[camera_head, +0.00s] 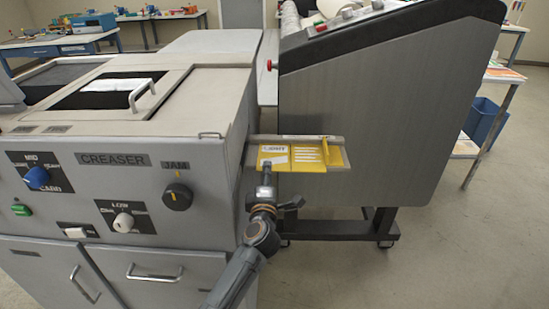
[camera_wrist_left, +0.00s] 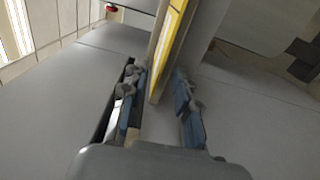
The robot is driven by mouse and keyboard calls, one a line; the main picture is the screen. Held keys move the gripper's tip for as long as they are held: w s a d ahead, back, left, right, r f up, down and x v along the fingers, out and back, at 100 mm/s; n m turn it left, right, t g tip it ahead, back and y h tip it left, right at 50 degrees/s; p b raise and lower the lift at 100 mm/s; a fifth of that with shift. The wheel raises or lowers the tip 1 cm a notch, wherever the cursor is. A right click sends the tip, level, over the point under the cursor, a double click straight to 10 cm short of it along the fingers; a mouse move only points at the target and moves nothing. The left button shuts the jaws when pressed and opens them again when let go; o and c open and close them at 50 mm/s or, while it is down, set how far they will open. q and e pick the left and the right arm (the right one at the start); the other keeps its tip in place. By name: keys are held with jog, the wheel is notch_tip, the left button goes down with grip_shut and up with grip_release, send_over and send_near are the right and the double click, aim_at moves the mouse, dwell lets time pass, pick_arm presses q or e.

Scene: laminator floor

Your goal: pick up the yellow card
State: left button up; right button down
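The yellow card (camera_head: 297,166) lies on a narrow grey tray (camera_head: 342,157) at the right side of the creaser (camera_head: 150,150). It has white printed patches and stripes, and a yellow part stands up near its right end. My left gripper (camera_head: 267,184) is at the near edge of the tray, just in front of the card. In the left wrist view, its two blue-padded fingers (camera_wrist_left: 160,95) are apart, with the tray edge and the yellow card (camera_wrist_left: 172,38) between and beyond them. I cannot tell whether either finger touches the card. My right gripper is not in view.
The creaser has knobs and a lid handle (camera_head: 143,95). A large grey machine (camera_head: 380,110) on a dark wheeled stand is close behind the tray. A blue bin (camera_head: 484,122) and a table are at the right. The floor at lower right (camera_head: 450,250) is clear.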

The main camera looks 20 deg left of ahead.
pick_arm(q)
grip_shut()
dwell(0.3)
